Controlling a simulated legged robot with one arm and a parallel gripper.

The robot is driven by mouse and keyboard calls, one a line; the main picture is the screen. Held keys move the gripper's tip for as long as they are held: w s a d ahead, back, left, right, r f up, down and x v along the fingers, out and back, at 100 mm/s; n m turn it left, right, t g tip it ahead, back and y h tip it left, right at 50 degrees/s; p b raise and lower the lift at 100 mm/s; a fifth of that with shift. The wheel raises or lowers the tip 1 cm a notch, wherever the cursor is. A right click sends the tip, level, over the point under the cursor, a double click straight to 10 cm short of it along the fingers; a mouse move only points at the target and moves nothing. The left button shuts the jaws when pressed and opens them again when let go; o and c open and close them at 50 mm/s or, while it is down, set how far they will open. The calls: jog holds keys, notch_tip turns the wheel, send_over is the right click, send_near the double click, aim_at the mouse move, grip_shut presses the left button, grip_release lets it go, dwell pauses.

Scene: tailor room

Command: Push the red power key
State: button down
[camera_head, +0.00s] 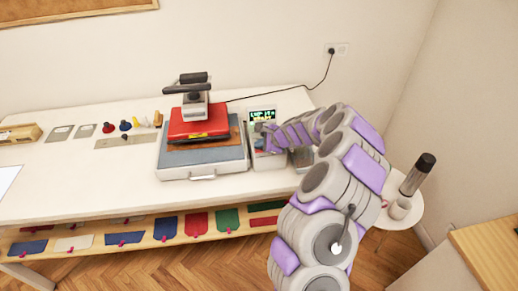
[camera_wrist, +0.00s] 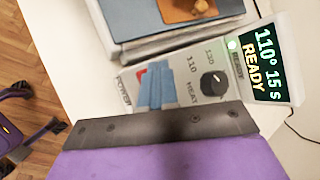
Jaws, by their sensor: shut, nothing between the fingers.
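The red power key (camera_wrist: 141,75) shows in the wrist view on the grey control panel, near the "POWER" label. It is partly hidden behind my gripper (camera_wrist: 158,70). My blue-grey fingers are shut with nothing between them, and their tips overlap the right side of the key. I cannot tell whether they touch it. In the head view my gripper (camera_head: 262,131) is over the control box (camera_head: 268,161), right of the heat press.
The panel has a black heat knob (camera_wrist: 213,84) and a display (camera_wrist: 264,64) reading "110° 15 s READY". The heat press (camera_head: 199,125), with its red top, stands left of the box. A small round table (camera_head: 405,217) holds a dark-topped bottle (camera_head: 418,174) at the right.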

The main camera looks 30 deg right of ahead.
aim_at(260, 150)
jog(key=shift+r, duration=0.1)
jog(key=shift+r+p, duration=0.4)
jog(key=shift+p, duration=0.25)
jog(key=shift+r, duration=0.1)
notch_tip(260, 150, up, 6)
jog(key=p, duration=0.5)
dwell(0.4)
